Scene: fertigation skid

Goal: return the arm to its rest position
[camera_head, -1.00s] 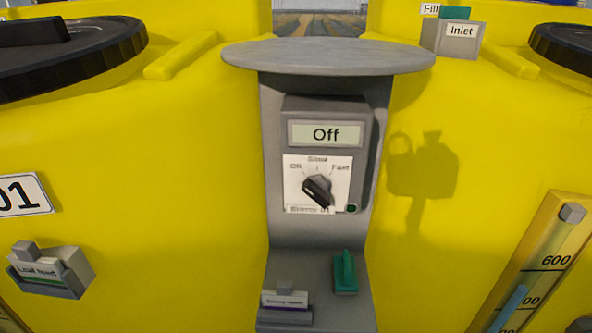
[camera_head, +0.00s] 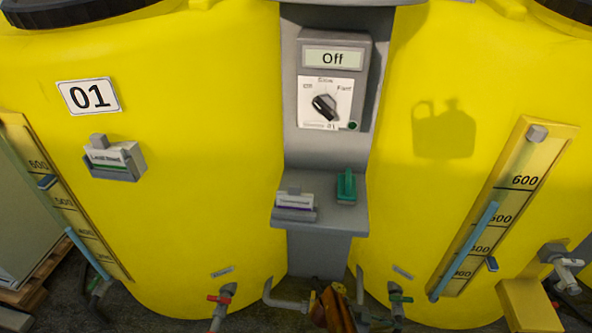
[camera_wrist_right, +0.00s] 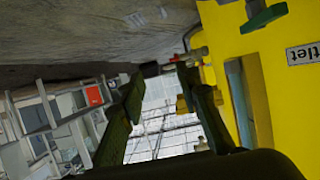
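My right gripper (camera_wrist_right: 158,80) shows in the right wrist view with its two dark fingers apart. I see nothing held between them; racks and a bright background show through the gap. A yellow surface with an upside-down outlet label (camera_wrist_right: 304,54) is to the right of the fingers. I cannot make out either gripper for sure in the head view, and my left gripper is not seen.
Two yellow tanks (camera_head: 180,220) flank the grey control stand (camera_head: 325,250). A green holder (camera_head: 346,188) and a label block (camera_head: 295,203) sit on its ledge. A red-handled valve (camera_head: 221,299) and a green-handled valve (camera_head: 398,298) are low in front. An orange-brown item (camera_head: 337,307) at the bottom is unclear.

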